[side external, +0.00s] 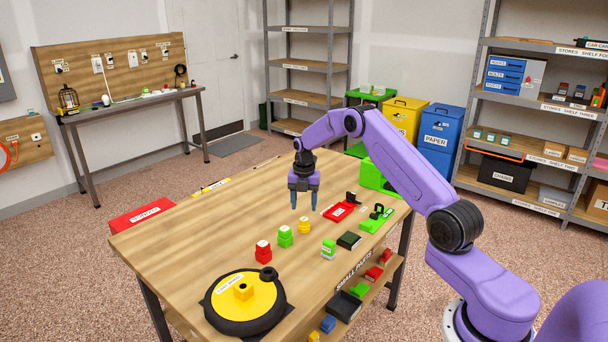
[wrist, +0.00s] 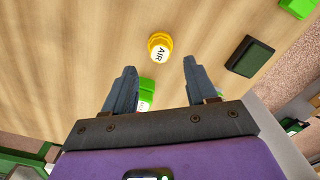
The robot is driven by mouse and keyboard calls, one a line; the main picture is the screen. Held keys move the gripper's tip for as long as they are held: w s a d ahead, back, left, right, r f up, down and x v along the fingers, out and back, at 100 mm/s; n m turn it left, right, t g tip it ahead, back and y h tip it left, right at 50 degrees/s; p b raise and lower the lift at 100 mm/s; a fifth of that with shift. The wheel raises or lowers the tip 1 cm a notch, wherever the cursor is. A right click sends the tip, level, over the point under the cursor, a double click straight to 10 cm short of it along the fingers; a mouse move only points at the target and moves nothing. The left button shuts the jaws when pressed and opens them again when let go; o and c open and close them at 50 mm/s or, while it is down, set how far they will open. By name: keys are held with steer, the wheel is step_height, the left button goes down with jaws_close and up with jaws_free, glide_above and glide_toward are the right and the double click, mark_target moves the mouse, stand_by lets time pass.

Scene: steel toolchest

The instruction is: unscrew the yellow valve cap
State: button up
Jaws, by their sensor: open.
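The yellow valve cap (side external: 304,226) is on a small yellow piece on the wooden workbench, at the far end of a row with a green one (side external: 285,238) and a red one (side external: 263,252). In the wrist view the yellow cap (wrist: 160,46) shows a white top lettered "AIR", beyond the fingertips and between their lines. My gripper (side external: 303,203) points down above the bench, apart from the cap. Its two fingers (wrist: 160,66) are spread with nothing held between them.
A yellow and black wheel (side external: 243,299) lies at the bench's near corner. A green-and-white piece (side external: 328,249), a dark block (side external: 348,240), a red tray (side external: 340,211) and a green tray (side external: 377,219) stand to the right. The bench's left middle is clear.

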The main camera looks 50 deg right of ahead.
mark_target(304, 219)
step_height(304, 219, up, 12)
stand_by(0.4)
stand_by(0.5)
steer(key=s+a+r+m, duration=0.2)
steer(key=s+a, duration=0.3)
steer(key=a, duration=0.4)
steer(key=s+a+r+m, duration=0.1)
steer(key=s+a+r, duration=0.1)
steer(key=s+a, duration=0.45)
steer(key=s+a+r+m, duration=0.2)
steer(key=s+a+r, duration=0.1)
steer(key=a, duration=0.8)
steer(key=s+a+m, duration=0.3)
steer(key=s+a, duration=0.1)
steer(key=s, duration=0.9)
steer(key=s+d+f+m, duration=0.1)
steer(key=s, duration=0.7)
steer(key=s+d+f+m, duration=0.2)
steer(key=s, duration=0.5)
steer(key=shift+s+d+m, duration=0.15)
steer(key=shift+s+m, duration=0.15)
steer(key=shift+s, duration=0.05)
